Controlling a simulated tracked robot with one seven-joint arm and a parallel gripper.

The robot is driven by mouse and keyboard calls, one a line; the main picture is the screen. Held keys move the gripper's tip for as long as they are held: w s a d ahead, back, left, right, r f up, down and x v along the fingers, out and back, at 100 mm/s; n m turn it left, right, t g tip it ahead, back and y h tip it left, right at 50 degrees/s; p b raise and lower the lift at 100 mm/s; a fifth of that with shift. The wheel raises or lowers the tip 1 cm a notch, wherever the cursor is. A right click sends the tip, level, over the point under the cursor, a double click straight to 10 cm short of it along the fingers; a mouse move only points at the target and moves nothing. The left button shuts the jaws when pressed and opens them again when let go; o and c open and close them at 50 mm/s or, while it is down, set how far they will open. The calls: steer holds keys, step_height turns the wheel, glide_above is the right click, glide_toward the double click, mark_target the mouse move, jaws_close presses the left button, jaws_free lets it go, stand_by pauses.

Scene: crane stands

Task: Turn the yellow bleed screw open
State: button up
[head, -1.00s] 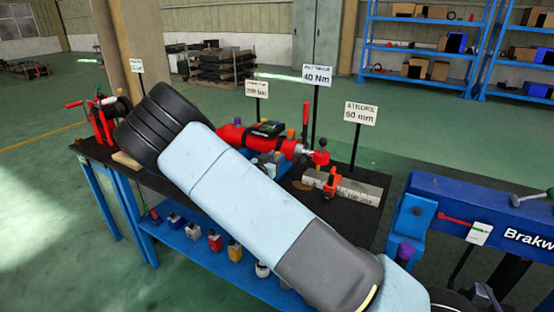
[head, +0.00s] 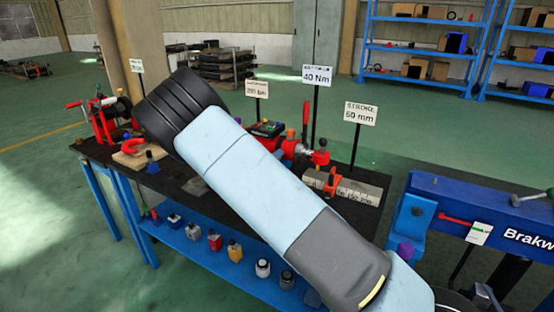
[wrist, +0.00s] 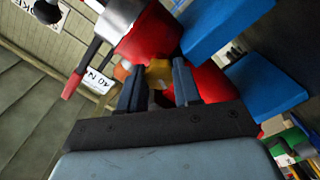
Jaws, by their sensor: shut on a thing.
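In the wrist view my gripper (wrist: 159,84) has its two dark fingers on either side of the yellow bleed screw (wrist: 158,70), closed on it. The screw sits against a red cylinder body (wrist: 208,82), and its base is partly hidden by the fingers. In the head view my arm hides the gripper, the screw and most of the red cylinder. Only the cylinder's right end, with a silver and red fitting (head: 303,150), shows beyond the arm.
Blue blocks (wrist: 222,25) stand close beside the red body in the wrist view. A silver collar (wrist: 121,14) is at upper left. The dark bench (head: 180,183) carries signs on posts, a red stand (head: 103,120) and a ruler block (head: 357,191). Bottles stand on the shelf below.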

steer(key=n, duration=0.6)
steer(key=shift+f, duration=0.2)
steer(key=shift+n, duration=0.4)
steer(key=o, duration=1.1)
steer(key=shift+a, duration=0.1)
steer(key=shift+c, duration=0.2)
steer(key=shift+s+f, duration=0.1)
steer(key=shift+s, duration=0.1)
